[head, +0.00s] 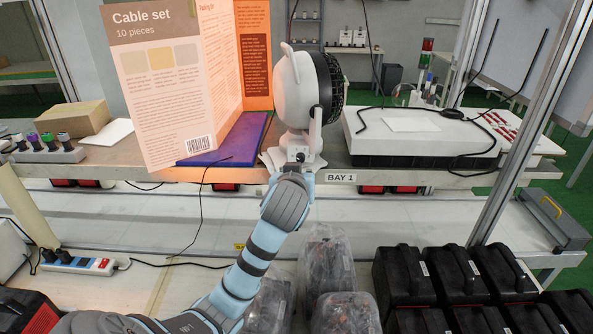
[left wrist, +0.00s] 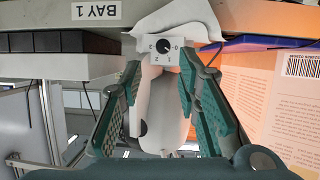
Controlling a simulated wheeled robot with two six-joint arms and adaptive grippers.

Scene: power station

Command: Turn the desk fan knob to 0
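The white desk fan (head: 292,90) with a dark grille stands on the workbench in the head view, its base toward me. In the left wrist view, which is upside down, its black round knob (left wrist: 162,46) sits on a white dial plate with small markings around it. I cannot tell for sure which number it points to. My left gripper (left wrist: 157,82) is open, with its green fingers on either side below the knob in that view and nothing clearly held between them. In the head view the left gripper (head: 297,163) is just in front of the fan base. My right gripper is not seen.
A tall "Cable set" box (head: 165,90) stands left of the fan, by a blue flat case (head: 225,140). A white device (head: 425,135) with black cables lies to the right. Black cases (head: 450,280) and wrapped bundles (head: 330,265) fill the lower right. The "BAY 1" label (head: 341,178) marks the bench edge.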

